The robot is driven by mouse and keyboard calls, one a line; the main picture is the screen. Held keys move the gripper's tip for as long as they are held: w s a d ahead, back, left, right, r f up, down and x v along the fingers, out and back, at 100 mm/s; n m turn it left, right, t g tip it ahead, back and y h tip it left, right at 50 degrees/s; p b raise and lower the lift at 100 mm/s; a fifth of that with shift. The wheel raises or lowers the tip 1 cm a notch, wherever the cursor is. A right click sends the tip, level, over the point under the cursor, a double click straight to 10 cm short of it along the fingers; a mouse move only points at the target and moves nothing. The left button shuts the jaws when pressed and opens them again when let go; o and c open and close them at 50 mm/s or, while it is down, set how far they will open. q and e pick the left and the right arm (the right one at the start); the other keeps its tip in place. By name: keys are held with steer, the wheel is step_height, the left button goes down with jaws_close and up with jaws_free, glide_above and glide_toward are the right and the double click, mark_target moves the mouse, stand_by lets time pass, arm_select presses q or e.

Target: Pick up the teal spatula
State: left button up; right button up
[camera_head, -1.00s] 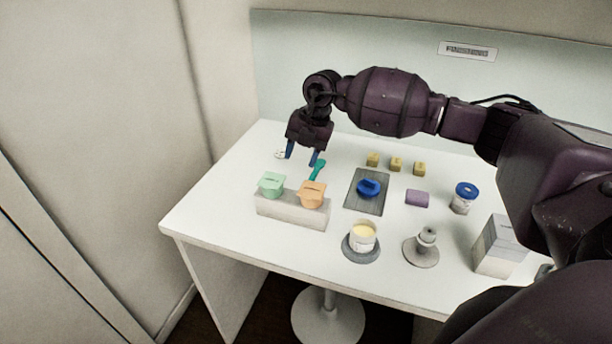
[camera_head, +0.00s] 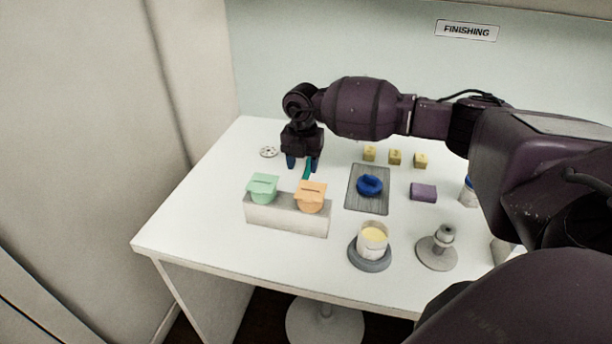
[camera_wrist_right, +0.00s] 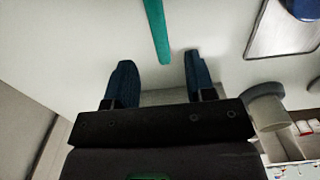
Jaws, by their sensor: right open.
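The teal spatula (camera_head: 307,170) lies on the white table behind the orange-lidded pot, partly hidden by my right gripper (camera_head: 303,164) in the head view. In the right wrist view a long teal strip of the spatula (camera_wrist_right: 157,30) runs down from the top edge and ends just beyond the fingertips. My right gripper (camera_wrist_right: 158,66) is open and empty there, with the strip in line with the gap between its blue fingers. I cannot tell its height above the table. My left gripper is not in view.
A grey block (camera_head: 285,218) holds a green pot (camera_head: 263,188) and an orange pot (camera_head: 311,197) in front of the gripper. A grey mat (camera_head: 367,203) with a blue piece (camera_head: 369,185) lies to the right. A small white disc (camera_head: 268,152) lies left; the table's left side is clear.

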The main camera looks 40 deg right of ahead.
mark_target(303, 178)
steer(key=shift+s+a+f, duration=0.1)
steer(key=shift+f, duration=0.45)
step_height(303, 178, down, 4)
steer(key=shift+f, duration=0.1)
jaws_close()
steer(key=shift+r, duration=0.2)
